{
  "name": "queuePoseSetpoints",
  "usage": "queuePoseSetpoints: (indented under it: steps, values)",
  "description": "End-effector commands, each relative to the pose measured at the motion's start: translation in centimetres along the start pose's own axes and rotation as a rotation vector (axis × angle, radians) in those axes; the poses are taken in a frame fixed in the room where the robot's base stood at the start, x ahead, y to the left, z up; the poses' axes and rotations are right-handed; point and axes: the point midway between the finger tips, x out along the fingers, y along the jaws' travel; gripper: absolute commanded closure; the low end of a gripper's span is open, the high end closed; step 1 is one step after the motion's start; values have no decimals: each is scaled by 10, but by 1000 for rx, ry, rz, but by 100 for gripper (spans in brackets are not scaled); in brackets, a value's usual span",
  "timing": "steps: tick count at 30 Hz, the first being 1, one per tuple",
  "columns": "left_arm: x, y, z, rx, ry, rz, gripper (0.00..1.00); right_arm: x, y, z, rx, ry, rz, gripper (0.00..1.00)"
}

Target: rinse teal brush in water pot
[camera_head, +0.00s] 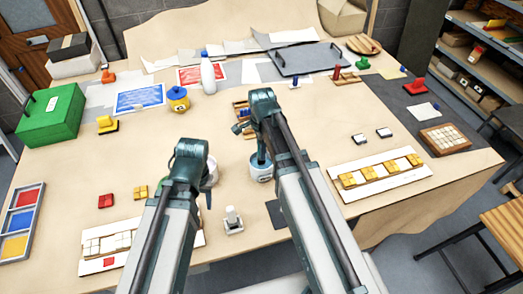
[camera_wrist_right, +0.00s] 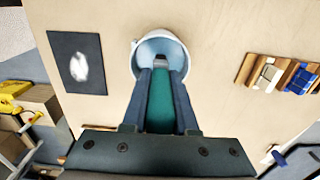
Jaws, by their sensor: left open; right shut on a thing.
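My right gripper (camera_wrist_right: 161,72) is shut on the teal brush (camera_wrist_right: 161,104), whose handle runs between the two fingers. The brush's far end points into the mouth of the white water pot (camera_wrist_right: 183,60), right below the fingers. Whether the tip touches water is hidden. In the head view the pot (camera_head: 261,176) stands on the table under my right gripper (camera_head: 259,153). My left gripper (camera_head: 207,198) is open, low over the table at the left, mostly hidden behind its own wrist.
A pale cup-like thing (camera_head: 210,172) shows behind my left wrist. A small white bottle (camera_head: 233,219) stands between the arms. White panels with tiles lie at the left (camera_head: 100,245) and right (camera_head: 390,177). A dark card (camera_wrist_right: 82,60) lies beside the pot.

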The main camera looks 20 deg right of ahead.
Motion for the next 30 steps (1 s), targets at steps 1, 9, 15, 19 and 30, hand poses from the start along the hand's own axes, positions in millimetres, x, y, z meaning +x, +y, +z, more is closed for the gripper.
queuePoseSetpoints:
  steps: [1, 9, 15, 19, 30]
  values:
    - [0, 0, 0, 0, 0, 0, 50, 0, 0, 0, 0, 0, 0, 100]
    - [2, 0, 0, 0, 0, 0, 50, 2, 0, 0, 0, 0, 0, 100]
    - [4, 0, 0, 0, 0, 0, 50, 4, 0, 0, 0, 0, 0, 100]
    - [6, 1, 0, 0, 0, 0, 50, 6, 0, 0, 0, 0, 0, 100]
    - [10, 1, -1, 0, 0, 0, 50, 10, 0, 0, 0, 0, 0, 100]
